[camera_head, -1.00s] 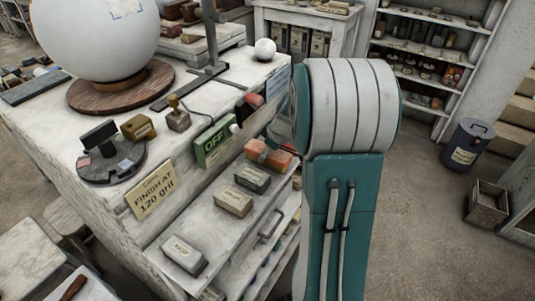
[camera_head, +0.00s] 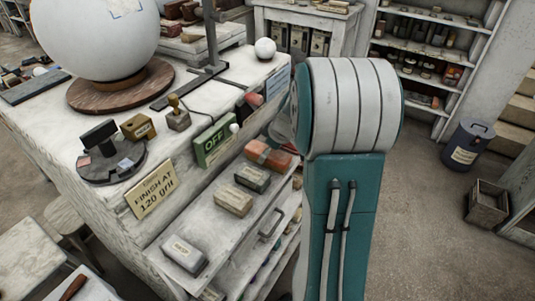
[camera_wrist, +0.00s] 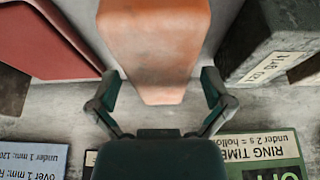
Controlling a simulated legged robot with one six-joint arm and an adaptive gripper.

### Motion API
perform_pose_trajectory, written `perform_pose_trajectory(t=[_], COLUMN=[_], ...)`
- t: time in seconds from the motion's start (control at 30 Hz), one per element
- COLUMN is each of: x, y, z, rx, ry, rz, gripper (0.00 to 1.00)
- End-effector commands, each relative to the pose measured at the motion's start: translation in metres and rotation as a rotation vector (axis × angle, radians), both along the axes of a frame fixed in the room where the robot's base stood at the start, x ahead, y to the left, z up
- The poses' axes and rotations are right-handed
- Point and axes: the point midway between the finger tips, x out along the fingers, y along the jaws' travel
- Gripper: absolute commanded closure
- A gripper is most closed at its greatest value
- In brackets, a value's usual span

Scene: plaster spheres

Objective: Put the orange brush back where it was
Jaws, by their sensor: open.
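The orange brush (camera_head: 268,154) is a block lying on the pulled-out drawer or shelf at the bench front, at the far end of a row of blocks. In the wrist view the orange brush (camera_wrist: 155,45) stretches from the top edge to between my fingers. My gripper (camera_wrist: 159,88) is open, with one finger on each side of the brush's near end and a gap visible on both sides. In the head view my arm covers most of the gripper. I cannot tell its height over the brush.
A dark grey block (camera_head: 252,177) with a label, a tan block (camera_head: 233,201) and a pale block (camera_head: 184,255) share the drawer. In the wrist view a red thing (camera_wrist: 45,40) lies left of the brush. A green sign (camera_head: 213,142) stands at the bench edge. A large white sphere (camera_head: 95,40) sits on top.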

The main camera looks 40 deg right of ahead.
Motion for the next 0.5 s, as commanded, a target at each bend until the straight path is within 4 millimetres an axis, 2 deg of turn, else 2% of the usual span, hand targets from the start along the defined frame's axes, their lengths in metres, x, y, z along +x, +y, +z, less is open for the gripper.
perform_pose_trajectory(t=[0.3,0.5], x=[-0.023,-0.035], y=[-0.010,-0.015], z=[0.062,0.092], rx=[-0.004,-0.002], ry=[-0.006,-0.003], rz=[-0.002,-0.002], gripper=[0.00,0.00])
